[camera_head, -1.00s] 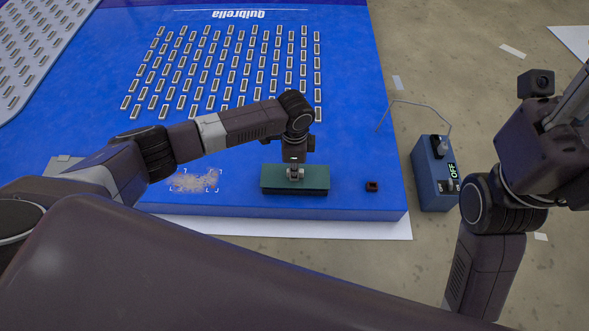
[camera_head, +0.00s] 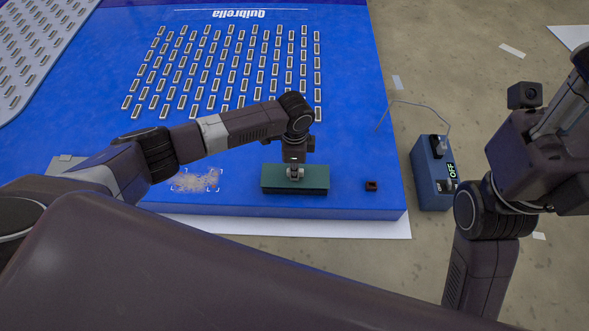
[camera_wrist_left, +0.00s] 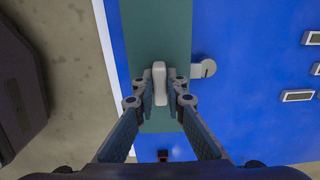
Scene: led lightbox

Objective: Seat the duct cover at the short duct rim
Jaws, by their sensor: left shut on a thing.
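The duct cover (camera_head: 312,177) is a flat teal-green rectangle with a small light grey handle, near the front edge of the blue panel. My left gripper (camera_head: 294,174) is above its middle. In the left wrist view the fingers (camera_wrist_left: 160,88) are shut on the grey handle (camera_wrist_left: 159,75) of the teal cover (camera_wrist_left: 150,30). A dark band shows along the cover's front side; I cannot tell if the cover touches what is below. The short duct rim cannot be made out. My right arm is at the right; its gripper is out of view.
The blue panel (camera_head: 355,140) carries rows of small rectangular modules. A small dark square piece (camera_head: 371,186) lies right of the cover. A bracketed dusty patch (camera_head: 196,181) lies left. A blue box (camera_head: 432,172) reading OFF stands on the floor. A grey holed tab (camera_wrist_left: 203,69) adjoins the cover.

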